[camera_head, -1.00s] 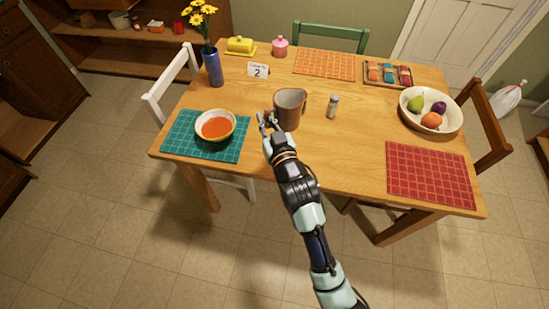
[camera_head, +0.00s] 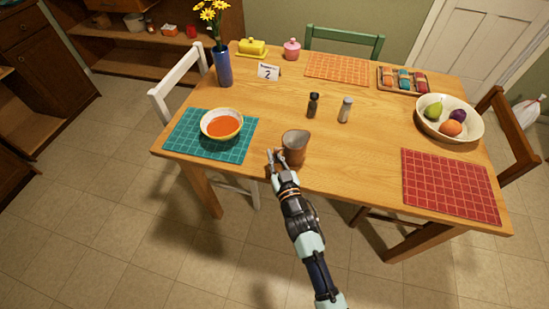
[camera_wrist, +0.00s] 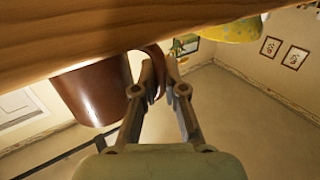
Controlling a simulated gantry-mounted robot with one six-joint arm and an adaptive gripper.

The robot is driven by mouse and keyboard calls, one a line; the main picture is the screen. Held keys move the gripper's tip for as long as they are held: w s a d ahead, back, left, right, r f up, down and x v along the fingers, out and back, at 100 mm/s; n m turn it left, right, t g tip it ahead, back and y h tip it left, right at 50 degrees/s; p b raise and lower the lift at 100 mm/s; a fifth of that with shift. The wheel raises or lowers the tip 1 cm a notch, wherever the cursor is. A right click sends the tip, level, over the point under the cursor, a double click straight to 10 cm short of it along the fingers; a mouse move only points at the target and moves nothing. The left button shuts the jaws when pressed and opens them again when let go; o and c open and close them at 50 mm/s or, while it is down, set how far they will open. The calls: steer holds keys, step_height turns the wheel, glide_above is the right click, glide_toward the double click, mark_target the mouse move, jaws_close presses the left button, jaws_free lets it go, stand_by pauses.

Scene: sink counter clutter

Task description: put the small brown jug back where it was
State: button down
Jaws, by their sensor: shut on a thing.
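The small brown jug (camera_head: 295,148) is near the table's front edge, just right of the teal mat, and looks upright. In the wrist view the jug (camera_wrist: 95,88) fills the upper left, with its curved handle at the fingertips. My gripper (camera_head: 277,156) is at the jug's left front side, shut on its handle. Its two fingers (camera_wrist: 160,68) show in the wrist view. The table edge crosses the top of that view and hides part of the jug, so I cannot tell whether its base touches the table.
The teal mat (camera_head: 183,135) with a soup bowl (camera_head: 237,132) lies to the left. A dark shaker (camera_head: 313,106) and a pale-bodied shaker (camera_head: 345,110) stand behind the jug. A red mat (camera_head: 450,187) lies right. The tabletop between jug and red mat is clear.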

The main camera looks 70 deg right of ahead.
steer(key=c, duration=1.7)
jaws_free()
steer(key=shift+f, duration=0.1)
steer(key=o, duration=0.5)
steer(key=shift+c, duration=0.2)
steer(key=shift+s+r, duration=0.1)
steer(key=shift+r, duration=0.2)
steer(key=p+v, duration=0.1)
steer(key=v, duration=1)
steer(key=shift+s+a, duration=0.2)
steer(key=shift+a, duration=0.15)
steer(key=shift+f, duration=0.1)
